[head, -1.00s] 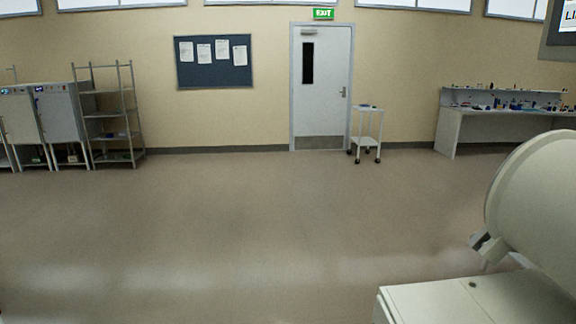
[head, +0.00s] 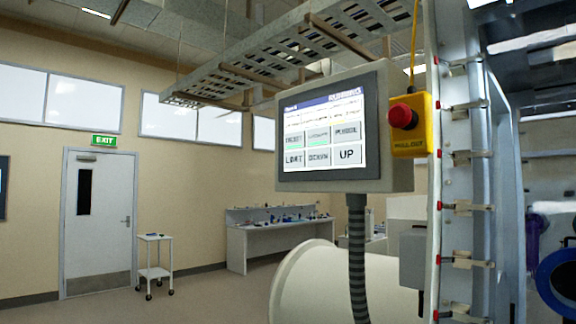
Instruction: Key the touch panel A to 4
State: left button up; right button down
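A touch panel (head: 322,176) in a light grey housing hangs right of the middle of the head view, on a dark ribbed conduit. Its lit screen has a dark blue bar on top, lines of small text, and two rows of grey buttons. The bottom right button reads UP; the others are too blurred to read surely. I cannot read a set value or a letter A on it. Neither of my grippers shows in the head view.
A yellow box with a red emergency button (head: 403,116) sits just right of the panel. A pale cylinder (head: 305,285) lies below it. A metal glovebox frame (head: 470,190) stands at right. A small cart (head: 155,268), a door (head: 98,220) and a bench (head: 265,247) are farther back.

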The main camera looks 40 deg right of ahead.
aim_at(347, 155)
jog(key=z, duration=1.6)
